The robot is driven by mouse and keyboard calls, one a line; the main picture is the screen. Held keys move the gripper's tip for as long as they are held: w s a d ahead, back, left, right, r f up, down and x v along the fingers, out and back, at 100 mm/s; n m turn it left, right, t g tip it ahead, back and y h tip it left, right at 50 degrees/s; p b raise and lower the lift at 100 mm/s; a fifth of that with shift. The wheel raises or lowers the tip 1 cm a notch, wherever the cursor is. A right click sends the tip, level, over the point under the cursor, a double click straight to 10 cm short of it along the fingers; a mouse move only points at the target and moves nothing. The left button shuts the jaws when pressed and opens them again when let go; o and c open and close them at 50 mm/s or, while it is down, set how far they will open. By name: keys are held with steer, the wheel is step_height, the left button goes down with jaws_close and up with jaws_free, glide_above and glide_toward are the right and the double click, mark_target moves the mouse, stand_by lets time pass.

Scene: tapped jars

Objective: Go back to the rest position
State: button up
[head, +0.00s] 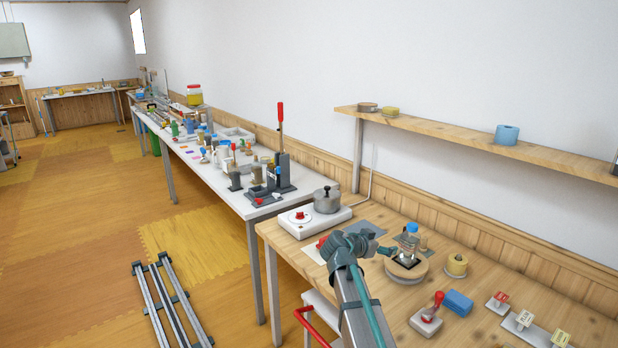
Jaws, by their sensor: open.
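My arm reaches from the bottom of the head view over the wooden bench (385,330). My gripper (384,247) is at the arm's far end, open, and points right toward a clear jar with a blue lid (409,240). The jar stands upright on a dark pad on a round wooden base (408,273). The fingertips are small here, and I cannot tell whether they touch the jar.
A hotplate-like white box (300,222) with a grey pot (327,200) stands left of the gripper. A tape roll (456,265), a red-handled stamp (430,312) and a blue block (458,302) lie to the right. A shelf (460,132) runs along the wall.

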steer(key=s+a+f+n+t+y+b, duration=0.1)
steer(key=s+a+f+t+y+b, duration=0.15)
steer(key=a+f, duration=0.7)
steer(key=s+a+f+n+t+y+b, duration=0.1)
steer(key=s+a+f+y+b, duration=0.25)
steer(key=a+f, duration=0.55)
steer(key=s+d+f+n+g+p, duration=0.2)
steer(key=s+d+f+g, duration=0.25)
steer(key=s+f, duration=0.65)
steer(key=s+d+f+n+g+p, duration=0.25)
steer(key=s+d+f+g, duration=0.2)
steer(key=s+f, duration=0.7)
steer(key=s+a+f+n+g+y+p, duration=0.1)
steer(key=s+f+g, duration=0.2)
steer(key=s, duration=0.7)
steer(key=s+a+f+n+g+y+p, duration=0.1)
steer(key=s+f+n+g+y, duration=0.1)
steer(key=s, duration=0.8)
steer(key=s+a+f+n+g+y+p, duration=0.1)
steer(key=s+f+g, duration=0.3)
steer(key=s, duration=0.6)
steer(key=shift+f+n+y+p, duration=0.35)
steer(key=shift+f+y, duration=0.15)
steer(key=shift+f, duration=0.25)
